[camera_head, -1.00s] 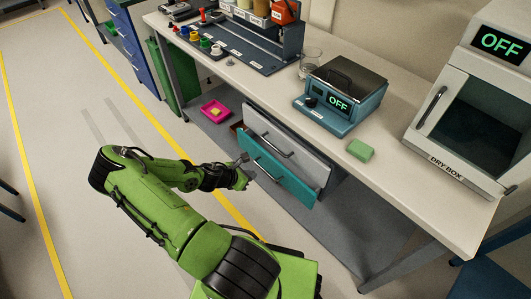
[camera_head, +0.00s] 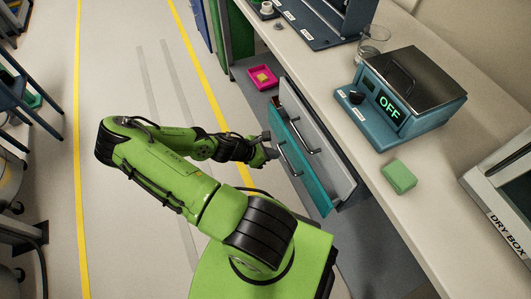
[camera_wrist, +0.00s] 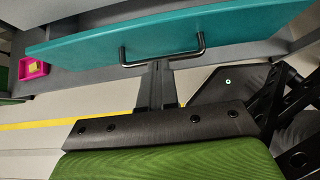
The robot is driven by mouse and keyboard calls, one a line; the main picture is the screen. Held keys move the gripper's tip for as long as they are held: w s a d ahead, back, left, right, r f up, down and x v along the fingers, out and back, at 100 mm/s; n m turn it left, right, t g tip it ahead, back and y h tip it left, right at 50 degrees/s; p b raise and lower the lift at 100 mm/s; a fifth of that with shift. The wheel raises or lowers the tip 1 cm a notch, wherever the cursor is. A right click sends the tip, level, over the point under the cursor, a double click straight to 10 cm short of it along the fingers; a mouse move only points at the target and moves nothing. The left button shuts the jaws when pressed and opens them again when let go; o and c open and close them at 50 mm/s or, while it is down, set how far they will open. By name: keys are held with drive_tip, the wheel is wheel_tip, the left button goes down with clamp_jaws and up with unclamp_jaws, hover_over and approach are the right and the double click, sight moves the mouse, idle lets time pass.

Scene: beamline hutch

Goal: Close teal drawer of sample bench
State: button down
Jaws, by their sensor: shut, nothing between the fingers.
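The teal drawer (camera_head: 316,190) of the sample bench (camera_head: 385,195) stands out a little past the grey drawer front (camera_head: 325,150) above it. Its dark bar handle (camera_head: 290,160) faces my side. My gripper (camera_head: 268,140) is shut and empty, beside the teal front near the handle's far end. In the wrist view the teal front (camera_wrist: 235,22) spans the top, with its handle (camera_wrist: 165,64) across the middle. The shut fingers (camera_wrist: 156,72) point at the handle bar from below. I cannot tell whether they touch it.
A pink tray (camera_head: 261,77) sits low beyond the drawers. On the benchtop are a blue instrument reading OFF (camera_head: 400,100), a green block (camera_head: 398,176), a glass beaker (camera_head: 373,42) and a dry box (camera_head: 505,190). The floor to the left (camera_head: 110,220) is clear.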

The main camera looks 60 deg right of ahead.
sight(298, 148)
drive_tip(key=s+d, duration=0.1)
drive_tip(key=s+d+f+b, duration=0.1)
drive_tip(key=s+d+f, duration=0.1)
drive_tip(key=d, duration=0.1)
drive_tip(key=shift+s+f+b, duration=0.1)
drive_tip(key=shift+s+b, duration=0.2)
drive_tip(key=shift+s, duration=0.1)
drive_tip(key=shift+s+d, duration=0.2)
drive_tip(key=shift+d, duration=0.1)
drive_tip(key=shift+s+d+r+p, duration=0.3)
drive_tip(key=shift+s+d+p, duration=0.4)
drive_tip(key=shift+p, duration=0.15)
drive_tip(key=shift+s+d+f, duration=0.15)
drive_tip(key=shift+d, duration=0.15)
